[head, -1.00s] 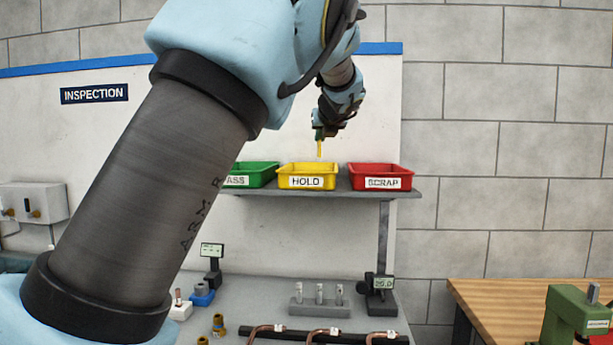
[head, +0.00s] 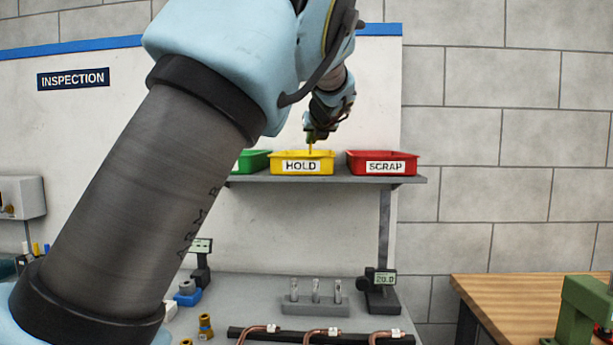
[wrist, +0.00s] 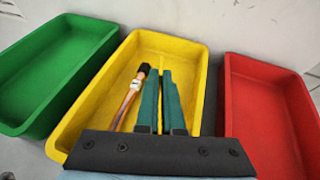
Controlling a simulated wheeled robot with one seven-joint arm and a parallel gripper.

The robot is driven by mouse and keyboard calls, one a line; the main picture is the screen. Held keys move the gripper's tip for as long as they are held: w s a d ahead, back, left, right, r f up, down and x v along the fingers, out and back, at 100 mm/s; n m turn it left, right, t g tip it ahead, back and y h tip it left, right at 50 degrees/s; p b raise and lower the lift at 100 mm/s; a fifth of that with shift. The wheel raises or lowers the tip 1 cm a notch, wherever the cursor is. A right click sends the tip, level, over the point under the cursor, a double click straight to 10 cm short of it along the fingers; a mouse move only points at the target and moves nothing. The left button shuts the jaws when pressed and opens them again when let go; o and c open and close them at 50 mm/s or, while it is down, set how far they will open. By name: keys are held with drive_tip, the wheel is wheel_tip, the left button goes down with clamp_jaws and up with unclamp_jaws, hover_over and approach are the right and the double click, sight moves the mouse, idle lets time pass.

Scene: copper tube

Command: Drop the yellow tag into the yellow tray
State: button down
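The yellow tray (head: 283,164), labelled HOLD, stands on the shelf between the green and red trays. In the wrist view the yellow tray (wrist: 200,65) lies right under my gripper. My gripper (wrist: 161,82) has its two teal fingers closed on the thin yellow tag (wrist: 161,70), which shows as a narrow strip between them. In the head view my gripper (head: 310,136) is just above the yellow tray, and the tag (head: 310,148) points down, its lower end close to or inside the rim. A copper tube (wrist: 128,102) with a black end lies in the yellow tray beside the fingers.
The green tray (wrist: 55,70) is close on the left and the red SCRAP tray (wrist: 260,110) on the right. The shelf (head: 340,180) is above a grey bench with a vial rack (head: 315,308), a gauge stand (head: 382,290) and bent copper tubes (head: 325,333).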

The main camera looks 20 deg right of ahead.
drive_tip(key=shift+f, duration=0.25)
drive_tip(key=c, duration=1)
unclamp_jaws()
drive_tip(key=shift+s, duration=0.1)
drive_tip(key=shift+s, duration=0.3)
drive_tip(key=shift+b+v, duration=2.3)
drive_tip(key=shift+v, duration=2.8)
drive_tip(key=shift+a, duration=0.1)
